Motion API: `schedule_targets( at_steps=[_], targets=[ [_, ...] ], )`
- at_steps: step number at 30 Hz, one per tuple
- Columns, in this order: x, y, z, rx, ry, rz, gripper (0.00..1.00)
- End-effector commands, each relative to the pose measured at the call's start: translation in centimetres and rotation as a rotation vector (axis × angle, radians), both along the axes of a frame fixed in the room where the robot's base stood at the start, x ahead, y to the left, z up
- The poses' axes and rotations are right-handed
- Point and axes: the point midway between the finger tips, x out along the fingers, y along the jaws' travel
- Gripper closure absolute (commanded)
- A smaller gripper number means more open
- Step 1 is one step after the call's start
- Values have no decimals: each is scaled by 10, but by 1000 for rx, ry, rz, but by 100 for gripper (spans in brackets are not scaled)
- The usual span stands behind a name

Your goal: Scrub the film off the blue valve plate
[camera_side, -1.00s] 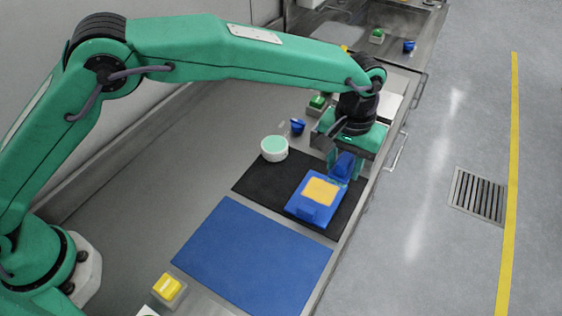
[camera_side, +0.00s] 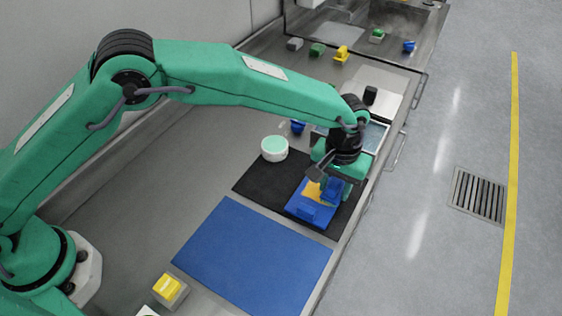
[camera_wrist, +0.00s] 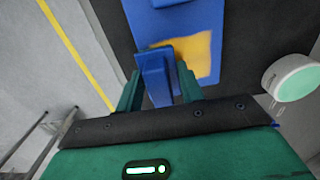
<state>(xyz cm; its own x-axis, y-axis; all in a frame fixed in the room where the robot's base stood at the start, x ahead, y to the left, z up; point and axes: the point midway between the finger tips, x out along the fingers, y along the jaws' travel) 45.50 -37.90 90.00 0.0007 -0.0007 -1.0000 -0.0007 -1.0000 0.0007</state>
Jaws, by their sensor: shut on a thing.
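The blue valve plate (camera_side: 297,208) lies on a black mat (camera_side: 258,190); it also shows in the wrist view (camera_wrist: 185,18). A yellow-orange film (camera_side: 311,193) lies on its face and shows beside the tool in the wrist view (camera_wrist: 205,58). My gripper (camera_side: 331,193) is shut on a blue scrubbing tool (camera_wrist: 153,75), which also shows in the side view (camera_side: 332,187). The tool is over the film's right part in the side view and hides some of it. I cannot tell whether it touches the plate.
A round white tub with a mint top (camera_side: 274,149) stands on the mat's far left edge. A blue mat (camera_side: 252,255) lies in front, with a yellow block (camera_side: 169,286) in a grey holder nearby. Several small coloured items stand farther back, including a yellow one (camera_side: 341,54).

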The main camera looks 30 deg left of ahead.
Motion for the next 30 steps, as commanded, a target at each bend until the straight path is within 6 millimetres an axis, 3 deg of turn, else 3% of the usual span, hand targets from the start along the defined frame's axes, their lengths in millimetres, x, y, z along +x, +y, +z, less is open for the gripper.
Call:
schedule_targets(
  at_steps=[22, 30],
  targets=[
    [-1, 68, -1, 2, 3, 2, 84],
    [-1, 43, -1, 1, 2, -2, 84]
  ],
)
